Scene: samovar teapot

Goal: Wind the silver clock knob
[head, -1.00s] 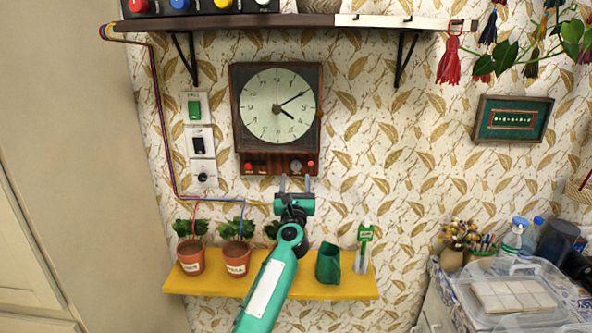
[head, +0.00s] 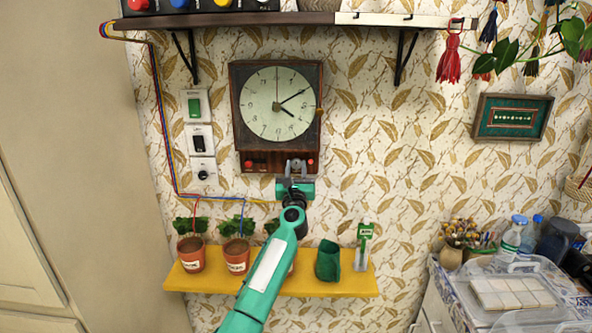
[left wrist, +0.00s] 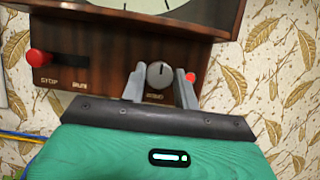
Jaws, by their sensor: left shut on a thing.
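The wall clock (head: 277,105) has a dark wooden case and a pale round dial. Its lower panel carries the silver knob (left wrist: 160,74), with a white mark near its top. My left gripper (head: 296,167) reaches up to the panel from below and covers the knob in the head view. In the left wrist view its two grey fingers (left wrist: 160,86) stand on either side of the knob, shut on it. My right gripper is not in view.
Red buttons (left wrist: 38,58) sit on both sides of the knob, the left one labelled STOP. A yellow shelf (head: 345,287) with pots (head: 191,257) is below. Wall switches (head: 200,139) are to the left. A dark shelf (head: 300,19) runs above.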

